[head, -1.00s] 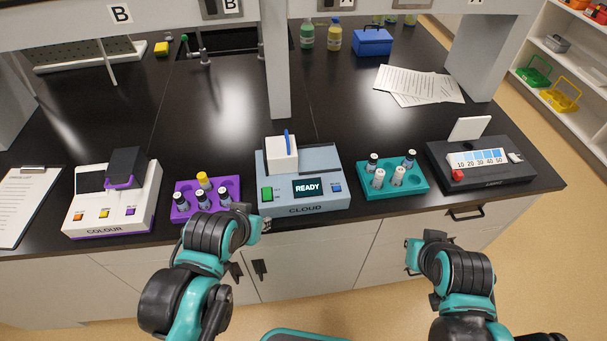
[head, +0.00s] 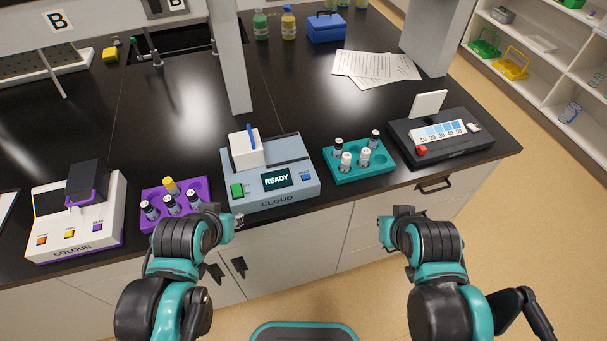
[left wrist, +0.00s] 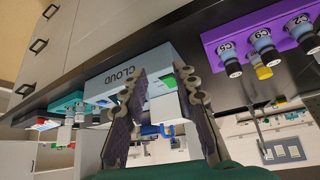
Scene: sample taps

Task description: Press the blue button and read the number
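The blue button (head: 306,177) is on the front right of the grey-blue CLOUD meter (head: 270,201), right of its screen (head: 276,180), which reads READY. A green button (head: 237,191) sits left of the screen.
A COLOUR meter (head: 75,225) and a purple vial rack (head: 147,220) stand left of the CLOUD meter. A teal vial rack (head: 375,173) and a black device with a number scale (head: 440,152) stand right. A grey post (head: 230,70) rises behind. Cabinet handles line the front.

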